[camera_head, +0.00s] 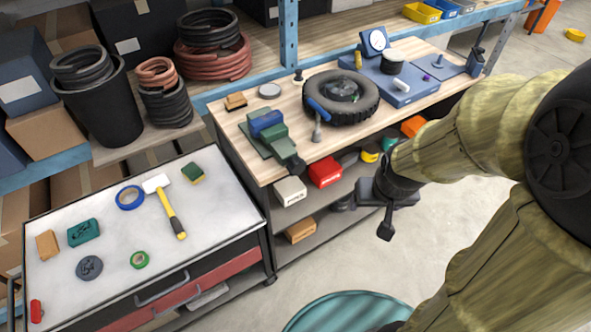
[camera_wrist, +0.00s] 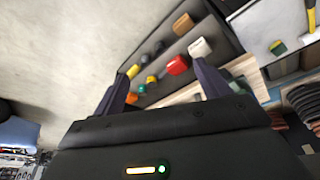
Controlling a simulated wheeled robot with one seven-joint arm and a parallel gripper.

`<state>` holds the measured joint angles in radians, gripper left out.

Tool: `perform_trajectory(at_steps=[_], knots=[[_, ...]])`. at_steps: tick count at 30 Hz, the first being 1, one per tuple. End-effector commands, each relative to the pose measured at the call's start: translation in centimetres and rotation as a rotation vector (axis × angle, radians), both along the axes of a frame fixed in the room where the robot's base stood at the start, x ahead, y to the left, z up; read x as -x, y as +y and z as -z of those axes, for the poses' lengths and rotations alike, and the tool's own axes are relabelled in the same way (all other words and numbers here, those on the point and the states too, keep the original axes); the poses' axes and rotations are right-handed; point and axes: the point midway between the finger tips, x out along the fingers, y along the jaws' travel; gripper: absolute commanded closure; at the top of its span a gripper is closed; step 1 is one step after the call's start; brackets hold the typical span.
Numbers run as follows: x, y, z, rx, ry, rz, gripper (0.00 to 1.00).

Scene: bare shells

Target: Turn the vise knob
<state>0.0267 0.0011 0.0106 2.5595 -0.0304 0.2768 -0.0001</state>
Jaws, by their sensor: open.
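A green and blue vise (camera_head: 270,135) stands on the front left part of the wooden workbench (camera_head: 236,123). Its dark front end (camera_head: 295,166) reaches to the bench's front edge; I cannot make out the knob clearly. My gripper (camera_head: 374,212) is in front of the bench, to the right of the vise and apart from it. In the wrist view my gripper (camera_wrist: 160,88) has its two dark fingers spread with nothing held between them. They point toward the shelves below the bench top. The vise is not clear in the wrist view.
A tire (camera_head: 340,97) lies on the bench right of the vise. Red (camera_head: 325,171) and white (camera_head: 290,190) bins sit on the shelf below. A tool cart (camera_head: 100,210) with a hammer (camera_head: 168,205) stands at left. Floor in front is partly clear; a teal round object (camera_head: 345,312) is near me.

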Motion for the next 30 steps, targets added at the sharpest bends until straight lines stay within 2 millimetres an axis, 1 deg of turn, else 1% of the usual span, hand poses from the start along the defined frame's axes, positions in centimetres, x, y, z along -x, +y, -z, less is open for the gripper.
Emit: perform_trajectory(at_steps=[1,6,9,10,15,21,25,30], knots=[[-0.7,-0.5,1.9,0.007,-0.033,0.003,0.24],[-3.6,-1.0,5.2,0.028,-0.188,-0.024,0.24],[-5.3,-1.2,6.8,0.038,-0.283,-0.044,0.24],[-5.8,-0.8,7.2,0.035,-0.311,-0.058,0.24],[-8.3,-0.5,9.5,0.017,-0.469,-0.104,0.24],[-10.6,0.6,11.8,-0.017,-0.648,-0.170,0.24],[-11.6,1.5,13.1,-0.053,-0.758,-0.217,0.24],[-12.4,3.0,14.9,-0.117,-0.894,-0.285,0.24]])
